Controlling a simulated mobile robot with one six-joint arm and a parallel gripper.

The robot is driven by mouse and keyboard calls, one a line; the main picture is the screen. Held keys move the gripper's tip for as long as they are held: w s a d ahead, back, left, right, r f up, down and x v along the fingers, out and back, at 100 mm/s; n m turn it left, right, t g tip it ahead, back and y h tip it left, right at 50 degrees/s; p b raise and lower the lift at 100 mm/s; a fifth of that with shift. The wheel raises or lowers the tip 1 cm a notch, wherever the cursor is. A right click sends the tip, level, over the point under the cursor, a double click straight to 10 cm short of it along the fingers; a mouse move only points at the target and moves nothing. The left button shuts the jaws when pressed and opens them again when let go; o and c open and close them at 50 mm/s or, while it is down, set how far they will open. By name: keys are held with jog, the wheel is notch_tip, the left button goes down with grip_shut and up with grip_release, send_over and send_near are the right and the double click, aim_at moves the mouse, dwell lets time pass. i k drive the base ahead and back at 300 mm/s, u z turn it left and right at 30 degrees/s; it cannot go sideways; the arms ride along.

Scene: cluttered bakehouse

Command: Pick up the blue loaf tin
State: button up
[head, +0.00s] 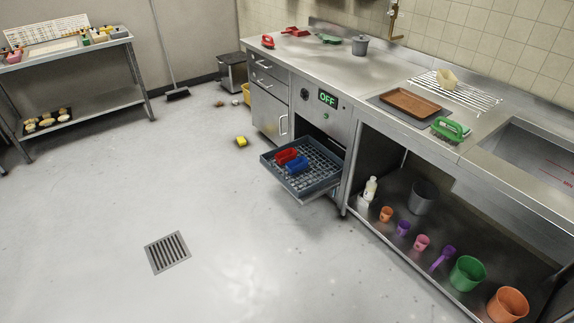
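The blue loaf tin (297,165) sits in the pulled-out grey dishwasher rack (324,183), below the counter near the middle of the head view. A red loaf tin (285,156) lies right beside it, to its upper left. From here I cannot tell whether the two touch. The rack is out over the floor, and its open side faces up. My gripper is not in view.
The counter (335,60) holds a brown tray (410,103) and a green brush (451,128). The shelf below holds several cups and buckets, such as a green bucket (467,272). A yellow object (241,141) lies on the floor. The floor left of the rack is mostly clear around the drain (168,252).

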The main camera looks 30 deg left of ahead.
aim_at(299, 164)
jog(key=u, duration=0.25)
jog(key=i, duration=0.9)
jog(key=u, duration=0.5)
jog(key=i, duration=1)
jog(key=u, duration=0.7)
jog(key=i, duration=0.65)
jog(key=u, duration=0.75)
jog(key=i, duration=0.45)
jog(key=u, duration=0.75)
jog(key=i, duration=0.5)
jog(key=u, duration=0.3)
